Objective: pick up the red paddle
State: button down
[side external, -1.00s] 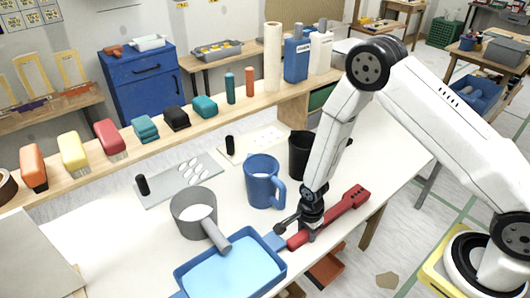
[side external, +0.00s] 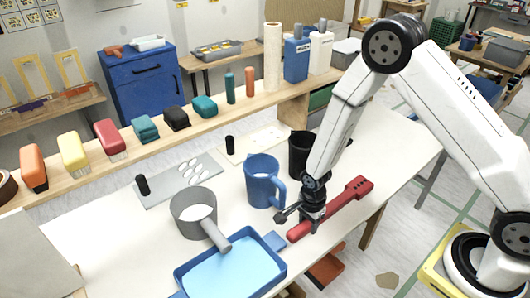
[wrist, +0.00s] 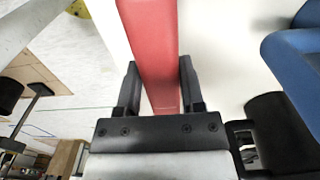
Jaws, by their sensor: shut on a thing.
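The red paddle (side external: 342,202) is long and flat, with a broader far end, and shows near the right front edge of the white table. My gripper (side external: 309,214) is shut on it near its lower left end. In the wrist view the red paddle (wrist: 152,40) runs between the two dark fingers of my gripper (wrist: 158,70). It seems to be slightly above the table, though the gap is hard to judge.
A blue mug (side external: 262,183) and a black cup (side external: 301,152) stand behind my gripper. A grey pot (side external: 187,222) with a handle and a blue tray (side external: 180,277) lie to the left. The table (side external: 389,147) is clear at the right.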

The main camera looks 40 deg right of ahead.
jog(key=shift+r, duration=2.95)
jog(key=c, duration=1.1)
grip_release()
grip_shut()
jog(key=shift+r, duration=0.1)
